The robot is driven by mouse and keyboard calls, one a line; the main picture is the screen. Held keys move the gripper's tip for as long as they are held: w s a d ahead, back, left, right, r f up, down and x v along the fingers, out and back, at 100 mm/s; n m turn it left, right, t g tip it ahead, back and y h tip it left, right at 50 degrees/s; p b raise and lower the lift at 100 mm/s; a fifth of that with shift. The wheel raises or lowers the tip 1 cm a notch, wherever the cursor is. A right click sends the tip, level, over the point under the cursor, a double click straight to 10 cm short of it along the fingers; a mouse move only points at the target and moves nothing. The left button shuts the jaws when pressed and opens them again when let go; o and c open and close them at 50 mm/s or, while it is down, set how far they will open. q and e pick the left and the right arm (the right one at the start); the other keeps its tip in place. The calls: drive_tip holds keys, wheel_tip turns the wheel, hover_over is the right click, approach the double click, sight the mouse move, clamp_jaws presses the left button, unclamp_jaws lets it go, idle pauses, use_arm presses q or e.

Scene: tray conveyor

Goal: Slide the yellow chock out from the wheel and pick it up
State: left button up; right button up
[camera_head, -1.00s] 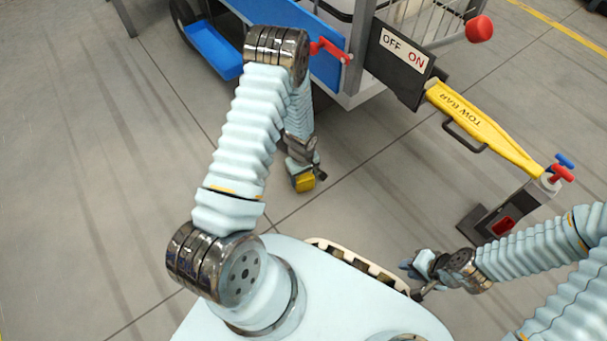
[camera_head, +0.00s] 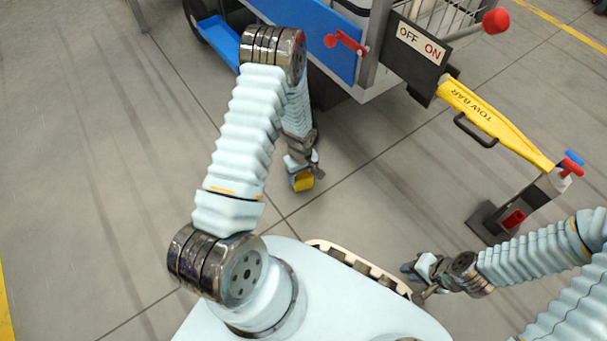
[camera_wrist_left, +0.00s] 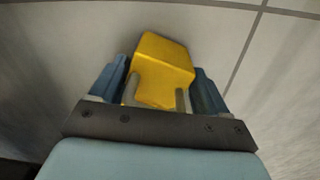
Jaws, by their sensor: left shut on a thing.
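The yellow chock (camera_head: 303,182) is between the fingers of my left gripper (camera_head: 302,174), which is shut on it. In the left wrist view the yellow block (camera_wrist_left: 161,68) sits between the two blue fingers of the left gripper (camera_wrist_left: 160,90). Bare floor shows around it, and I cannot tell its exact height above the floor. The cart's dark wheel (camera_head: 194,20) shows at the top left of the head view, well apart from the chock. My right gripper (camera_head: 412,277) is low at the right, away from the chock; its fingers are too small to judge.
The cart's blue side panel (camera_head: 335,45), red lever (camera_head: 345,41) and OFF/ON box (camera_head: 414,50) stand ahead. A yellow tow bar (camera_head: 492,122) reaches right to a dark floor stand (camera_head: 497,220). The floor at the left is clear.

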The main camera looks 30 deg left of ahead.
use_arm(q)
drive_tip(key=o, duration=1.5)
drive_tip(key=r+p, duration=0.1)
drive_tip(key=r, duration=0.6)
drive_tip(key=r+p, duration=0.2)
drive_tip(key=r, duration=0.5)
drive_tip(key=shift+s+a, duration=0.15)
drive_tip(key=shift+s, duration=0.05)
drive_tip(key=shift+f, duration=0.15)
